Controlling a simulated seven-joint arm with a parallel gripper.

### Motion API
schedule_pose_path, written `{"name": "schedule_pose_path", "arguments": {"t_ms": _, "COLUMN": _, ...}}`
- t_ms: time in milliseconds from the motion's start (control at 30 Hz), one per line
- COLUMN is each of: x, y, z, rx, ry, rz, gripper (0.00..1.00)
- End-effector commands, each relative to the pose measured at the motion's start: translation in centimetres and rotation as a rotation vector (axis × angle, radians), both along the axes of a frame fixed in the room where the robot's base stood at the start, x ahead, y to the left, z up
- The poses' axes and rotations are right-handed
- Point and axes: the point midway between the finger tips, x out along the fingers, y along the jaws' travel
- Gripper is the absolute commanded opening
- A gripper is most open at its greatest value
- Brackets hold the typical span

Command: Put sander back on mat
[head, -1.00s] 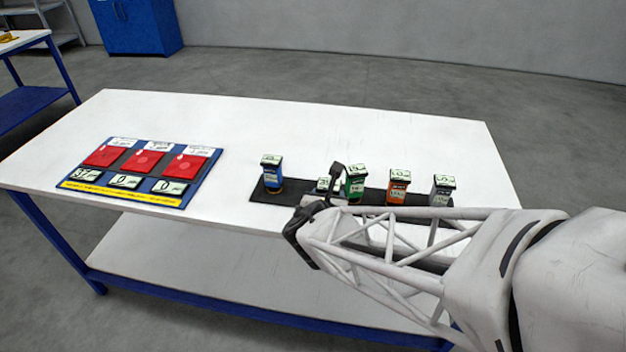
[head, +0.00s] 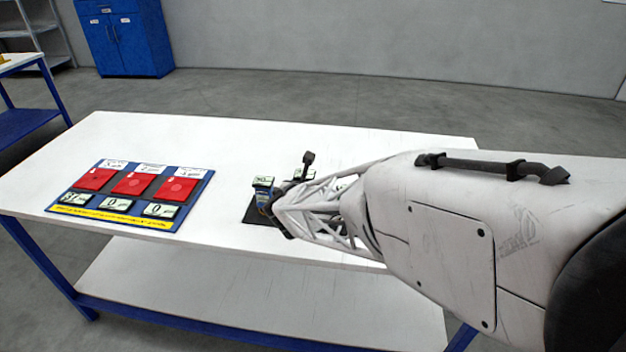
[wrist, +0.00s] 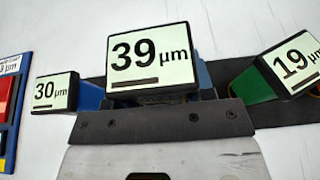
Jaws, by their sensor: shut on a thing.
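My gripper (head: 284,208) is over the left part of the dark mat (head: 256,217). In the wrist view its dark edge (wrist: 165,122) is shut on a sander with a "39 µm" label (wrist: 150,58). The sander's lower body is mostly hidden, so I cannot tell whether it touches the mat. A blue sander labelled "30 µm" (wrist: 56,92) stands to its left; it also shows in the head view (head: 263,190). A green sander labelled "19 µm" (wrist: 290,67) stands to its right.
My arm hides the right part of the mat in the head view. A blue board (head: 187,211) with red pads and labels lies on the left of the white table (head: 230,140). The table between board and mat is clear.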

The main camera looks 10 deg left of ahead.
Motion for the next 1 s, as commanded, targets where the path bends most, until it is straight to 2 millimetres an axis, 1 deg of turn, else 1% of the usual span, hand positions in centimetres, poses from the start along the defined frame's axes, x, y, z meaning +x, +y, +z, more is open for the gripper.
{"name": "schedule_pose_path", "arguments": {"t_ms": 367, "x": 0.1, "y": 0.0, "z": -0.1, "rx": 0.000, "ry": -0.001, "rz": 0.000, "gripper": 0.28}}
{"name": "schedule_pose_path", "arguments": {"t_ms": 467, "x": 0.0, "y": 0.0, "z": -0.7, "rx": -0.001, "ry": 0.000, "rz": 0.000, "gripper": 0.28}}
{"name": "schedule_pose_path", "arguments": {"t_ms": 733, "x": 0.1, "y": 0.0, "z": -3.2, "rx": -0.001, "ry": -0.001, "rz": 0.000, "gripper": 0.28}}
{"name": "schedule_pose_path", "arguments": {"t_ms": 833, "x": 0.0, "y": 0.0, "z": -3.5, "rx": 0.000, "ry": -0.001, "rz": 0.000, "gripper": 0.28}}
{"name": "schedule_pose_path", "arguments": {"t_ms": 1000, "x": 0.1, "y": 0.0, "z": -3.5, "rx": 0.000, "ry": -0.001, "rz": 0.000, "gripper": 0.28}}
